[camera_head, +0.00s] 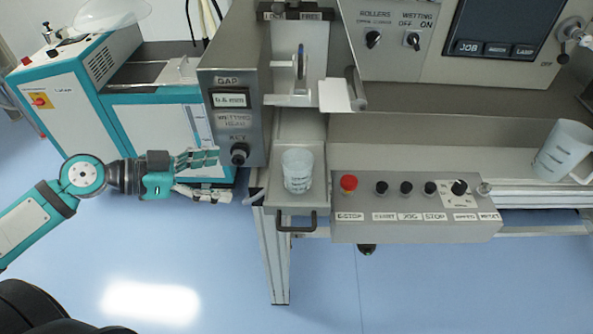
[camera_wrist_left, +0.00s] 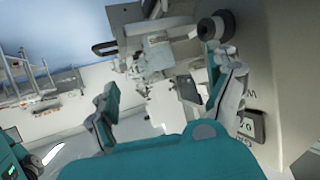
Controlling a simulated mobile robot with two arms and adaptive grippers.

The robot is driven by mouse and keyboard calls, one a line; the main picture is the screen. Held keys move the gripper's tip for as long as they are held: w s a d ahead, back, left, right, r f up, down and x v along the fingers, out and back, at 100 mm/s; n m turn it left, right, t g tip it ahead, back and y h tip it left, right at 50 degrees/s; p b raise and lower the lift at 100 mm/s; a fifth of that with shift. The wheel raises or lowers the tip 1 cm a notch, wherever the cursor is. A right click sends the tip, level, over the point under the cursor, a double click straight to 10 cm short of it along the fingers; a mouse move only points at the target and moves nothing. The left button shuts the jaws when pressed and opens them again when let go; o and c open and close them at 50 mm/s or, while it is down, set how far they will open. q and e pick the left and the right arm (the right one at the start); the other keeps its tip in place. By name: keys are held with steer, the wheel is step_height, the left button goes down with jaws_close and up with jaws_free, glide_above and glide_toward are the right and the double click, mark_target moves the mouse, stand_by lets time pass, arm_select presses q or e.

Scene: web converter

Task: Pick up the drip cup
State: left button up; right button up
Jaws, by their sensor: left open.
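The drip cup (camera_head: 298,171), a small clear cup with dark markings, stands upright on a grey pull-out tray (camera_head: 297,203) with a black handle, in the middle of the head view. My left gripper (camera_head: 222,177) is open and empty, to the left of the cup and apart from it, by the lower left edge of the grey control panel. In the left wrist view my gripper's two fingers (camera_wrist_left: 168,95) are spread apart with nothing held between them. My right gripper is in neither view.
The gap panel (camera_head: 232,118) with a black knob stands between and behind the gripper and cup. A button box (camera_head: 415,230) with a red stop button sits right of the tray. A larger jug (camera_head: 563,151) stands far right. The floor in front is clear.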

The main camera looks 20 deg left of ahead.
mark_target(284, 174)
arm_select(q)
steer(key=x, duration=0.3)
steer(key=r+p+x, duration=0.1)
steer(key=x, duration=0.3)
steer(key=d+x, duration=0.1)
steer(key=x, duration=0.3)
steer(key=shift+s+d+r+p, duration=0.1)
steer(key=shift+d+p, duration=0.1)
steer(key=shift+p, duration=0.2)
steer(key=shift+w+d+f, duration=0.3)
steer(key=shift+d, duration=0.1)
steer(key=shift+w+d+p, duration=0.15)
steer(key=shift+d+p, duration=0.05)
steer(key=shift+p, duration=0.2)
steer(key=p+x, duration=0.2)
steer(key=x, duration=0.2)
steer(key=shift+w+d, duration=0.1)
steer(key=shift+w, duration=0.05)
steer(key=shift+w+d+f, duration=0.1)
steer(key=shift+d+f, duration=0.05)
steer(key=shift+f, duration=0.05)
steer(key=c, duration=1.4)
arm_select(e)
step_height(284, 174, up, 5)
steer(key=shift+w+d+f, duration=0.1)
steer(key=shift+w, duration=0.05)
